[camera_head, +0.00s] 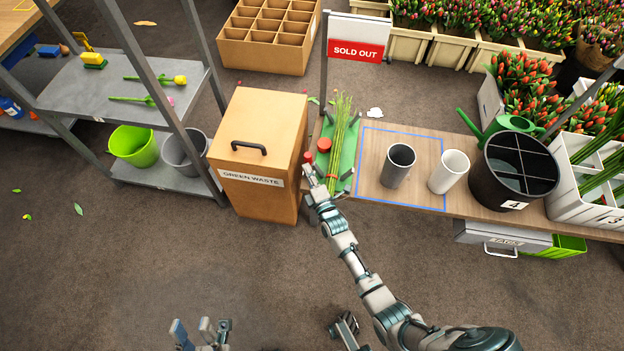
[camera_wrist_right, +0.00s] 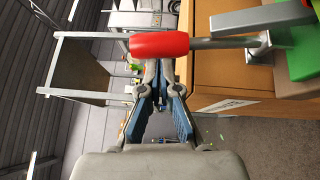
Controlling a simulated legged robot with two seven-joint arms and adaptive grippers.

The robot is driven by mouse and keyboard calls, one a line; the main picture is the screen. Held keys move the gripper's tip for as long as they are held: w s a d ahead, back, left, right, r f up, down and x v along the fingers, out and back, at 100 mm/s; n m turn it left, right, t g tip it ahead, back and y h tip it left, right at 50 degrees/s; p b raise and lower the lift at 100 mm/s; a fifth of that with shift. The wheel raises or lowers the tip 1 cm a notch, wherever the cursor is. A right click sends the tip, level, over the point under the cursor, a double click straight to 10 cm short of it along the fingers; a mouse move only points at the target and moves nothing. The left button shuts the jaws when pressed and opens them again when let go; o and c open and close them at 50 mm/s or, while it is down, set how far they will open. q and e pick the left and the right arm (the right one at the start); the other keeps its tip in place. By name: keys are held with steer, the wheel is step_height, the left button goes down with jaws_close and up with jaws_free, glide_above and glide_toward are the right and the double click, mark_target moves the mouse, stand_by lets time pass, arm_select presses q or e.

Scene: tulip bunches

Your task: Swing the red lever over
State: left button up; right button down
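The red lever grip (camera_head: 308,157) sits at the left edge of a green bench device (camera_head: 349,154), beside the green waste box. In the right wrist view the red grip (camera_wrist_right: 160,45) lies crosswise on a grey rod, just beyond my fingertips. My left gripper (camera_head: 198,332) is open and empty, low at the bottom edge of the head view.
The green waste box (camera_head: 258,150) stands close left. A dark cup (camera_head: 398,166) and white cup (camera_head: 449,171) stand right on the bench. The floor in front is clear.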

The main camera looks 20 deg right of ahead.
mark_target(309, 161)
steer(key=w+r+p, duration=0.1)
steer(key=w+d+m+g+p, duration=0.1)
steer(key=p, duration=0.1)
steer(key=shift+d+r+g, duration=0.2)
steer(key=shift+r+g, duration=0.1)
steer(key=shift+r, duration=0.1)
steer(key=w+d+g+p, duration=0.1)
steer(key=w+d+m+g+p, duration=0.1)
steer(key=w, duration=0.1)
steer(key=shift+d+m+g+p, duration=0.1)
steer(key=shift+m+g+p, duration=0.2)
steer(key=shift+g, duration=0.1)
steer(key=shift+w+d+f, duration=0.15)
steer(key=shift+w, duration=0.05)
arm_select(q)
steer(key=w+d+f+m+g, duration=0.1)
steer(key=w+f+m+g, duration=0.1)
steer(key=w+f+g, duration=0.5)
step_height(309, 161, down, 4)
steer(key=g, duration=0.4)
steer(key=shift+w+r+m+g, duration=0.25)
steer(key=shift+w+m+g, duration=0.05)
steer(key=shift+m+g, duration=0.1)
arm_select(e)
steer(key=shift+w+d+f+g, duration=0.15)
steer(key=shift+w+d+g, duration=0.25)
steer(key=shift+w, duration=0.3)
